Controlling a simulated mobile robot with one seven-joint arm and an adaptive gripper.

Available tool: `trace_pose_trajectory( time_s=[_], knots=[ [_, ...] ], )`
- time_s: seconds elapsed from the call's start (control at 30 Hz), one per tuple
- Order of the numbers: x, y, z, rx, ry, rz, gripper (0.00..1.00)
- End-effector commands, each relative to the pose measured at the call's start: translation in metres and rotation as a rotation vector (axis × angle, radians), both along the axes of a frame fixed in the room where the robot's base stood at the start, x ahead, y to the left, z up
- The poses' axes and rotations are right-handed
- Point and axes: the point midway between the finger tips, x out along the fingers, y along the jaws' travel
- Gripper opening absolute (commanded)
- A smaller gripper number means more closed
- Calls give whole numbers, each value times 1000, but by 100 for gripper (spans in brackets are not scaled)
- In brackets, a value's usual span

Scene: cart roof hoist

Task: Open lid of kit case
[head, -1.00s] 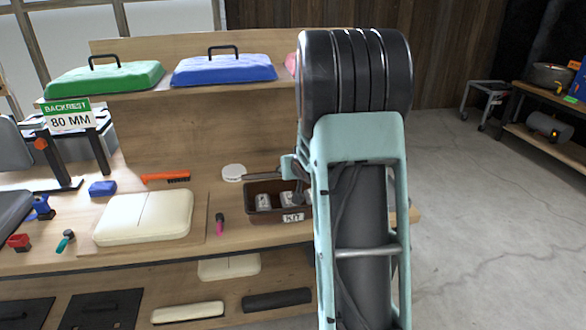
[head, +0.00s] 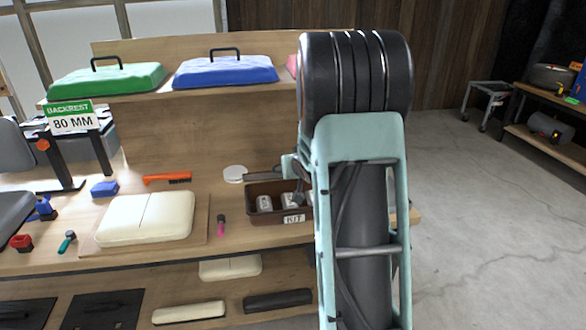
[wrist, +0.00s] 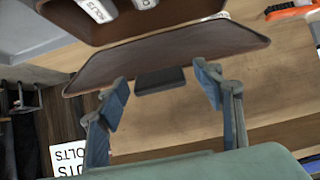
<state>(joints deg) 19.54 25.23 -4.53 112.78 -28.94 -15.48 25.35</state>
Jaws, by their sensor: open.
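The brown kit case (head: 262,215), labelled KIT, stands on the bench just left of my arm in the head view. Its top is uncovered and pale packets show inside. In the wrist view the case (wrist: 60,12) is at the top, with its brown lid (wrist: 190,45) swung out from the opening. A dark tab (wrist: 160,80) sits on the lid's edge. My gripper (wrist: 160,75) is open, its fingers apart on either side of the tab; I cannot tell whether they touch the lid. My arm hides the right part of the case in the head view.
A cream pad (head: 145,218) lies on a board left of the case, with a pink-handled tool (head: 221,225) between. A white disc (head: 234,173) and an orange brush (head: 167,178) lie behind. Green (head: 105,80) and blue (head: 225,70) covers rest on the upper shelf.

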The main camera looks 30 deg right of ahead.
Motion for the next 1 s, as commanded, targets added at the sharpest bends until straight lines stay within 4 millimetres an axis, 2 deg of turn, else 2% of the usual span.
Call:
trace_pose_trajectory(
  time_s=[0.27, 0.73, 1.0],
  knots=[
    [-9, 2, 7, 0, 0, -1, 61],
    [-68, 18, 49, -1, -2, -2, 61],
    [-91, 25, 65, -1, -1, -1, 61]
  ],
)
